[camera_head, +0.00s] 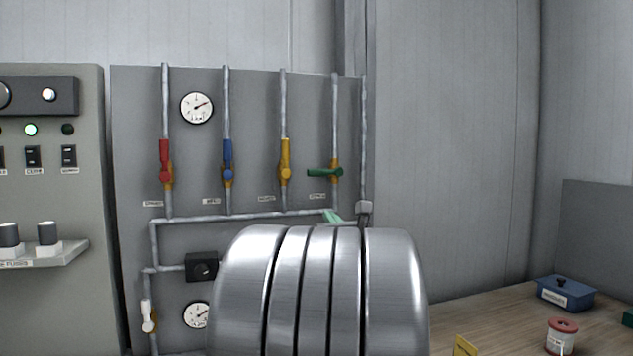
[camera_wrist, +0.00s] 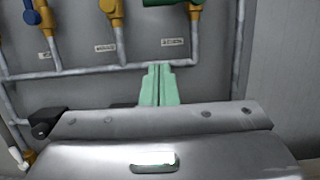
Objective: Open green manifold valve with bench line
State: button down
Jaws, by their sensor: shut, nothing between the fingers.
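The green valve handle (camera_head: 322,172) lies level, crosswise to its upright pipe, on the manifold panel (camera_head: 250,110). It points left from its brass body. In the wrist view the green handle (camera_wrist: 168,2) shows only at the top edge, cut off. The label below it is too small to read. My gripper (camera_head: 333,216) has pale green fingers and is below the green valve, apart from the handle, near the horizontal pipe. In the wrist view the fingers (camera_wrist: 158,70) are together and hold nothing. My arm hides the lower panel.
Red (camera_head: 165,158), blue (camera_head: 227,160) and yellow (camera_head: 285,158) handles stand upright to the left. A white handle (camera_head: 148,316) is low left. A grey switch cabinet (camera_head: 85,200) stands left. A wooden bench (camera_head: 500,312) with a blue box (camera_head: 566,293) is at right.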

aim_at(325, 172)
jog(key=shift+w, duration=0.1)
jog(key=w+a+r+p, duration=0.3)
jog(key=w+r+p, duration=0.2)
jog(key=w, duration=0.4)
jog(key=shift+r, duration=0.7)
